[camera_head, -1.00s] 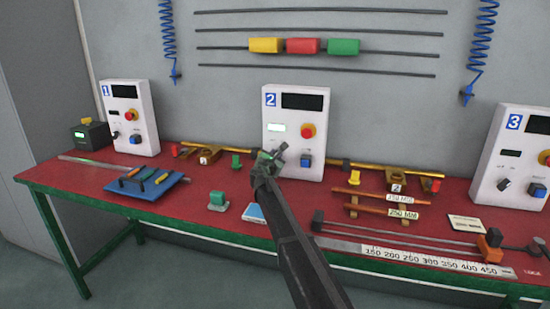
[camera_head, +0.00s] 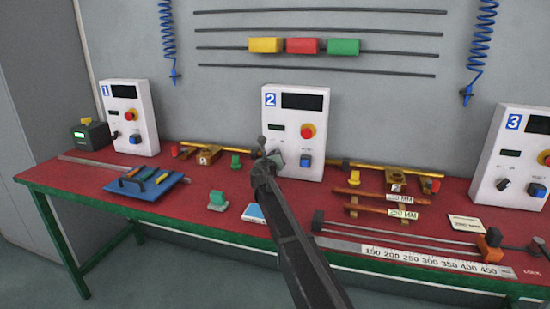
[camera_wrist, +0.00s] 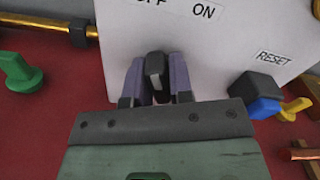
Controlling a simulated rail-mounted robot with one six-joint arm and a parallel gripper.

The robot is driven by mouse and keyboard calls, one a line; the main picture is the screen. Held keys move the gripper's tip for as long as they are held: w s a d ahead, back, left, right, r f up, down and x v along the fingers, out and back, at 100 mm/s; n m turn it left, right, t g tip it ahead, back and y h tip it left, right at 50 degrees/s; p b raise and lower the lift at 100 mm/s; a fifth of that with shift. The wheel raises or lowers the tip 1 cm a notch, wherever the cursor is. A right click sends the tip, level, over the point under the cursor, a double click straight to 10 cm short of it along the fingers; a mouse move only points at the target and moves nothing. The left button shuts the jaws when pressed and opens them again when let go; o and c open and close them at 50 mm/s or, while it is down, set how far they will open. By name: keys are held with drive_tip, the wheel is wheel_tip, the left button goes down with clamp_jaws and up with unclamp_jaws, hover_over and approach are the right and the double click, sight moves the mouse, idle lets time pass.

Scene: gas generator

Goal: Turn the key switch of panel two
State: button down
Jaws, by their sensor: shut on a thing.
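Panel two (camera_head: 318,128) is a white box marked with a blue 2, standing upright at the back of the table. It has a dark display, a smaller dark window (camera_head: 278,127), a red knob (camera_head: 307,131) and a blue reset button (camera_head: 305,160). My gripper (camera_head: 268,152) is at the panel's lower left and hides the key switch in the head view. In the wrist view, my gripper (camera_wrist: 157,85) has its two purple fingers shut on the black key switch (camera_wrist: 155,66), below the OFF and ON labels. A pale mark shows on the switch's face.
The blue reset button (camera_wrist: 258,90) is close to the right of my fingers. A green valve handle (camera_wrist: 20,72) is at the left. Panel one (camera_head: 130,100) and panel three (camera_head: 515,150) stand to either side. A blue tool tray (camera_head: 150,188) lies on the red table.

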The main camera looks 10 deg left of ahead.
drive_tip(key=shift+n, duration=0.6)
drive_tip(key=c, duration=1.1)
unclamp_jaws()
drive_tip(key=s, duration=0.3)
drive_tip(key=s+a, duration=0.1)
drive_tip(key=s, duration=0.3)
drive_tip(key=s+a, duration=0.1)
drive_tip(key=s, duration=0.2)
drive_tip(key=shift+s, duration=0.35)
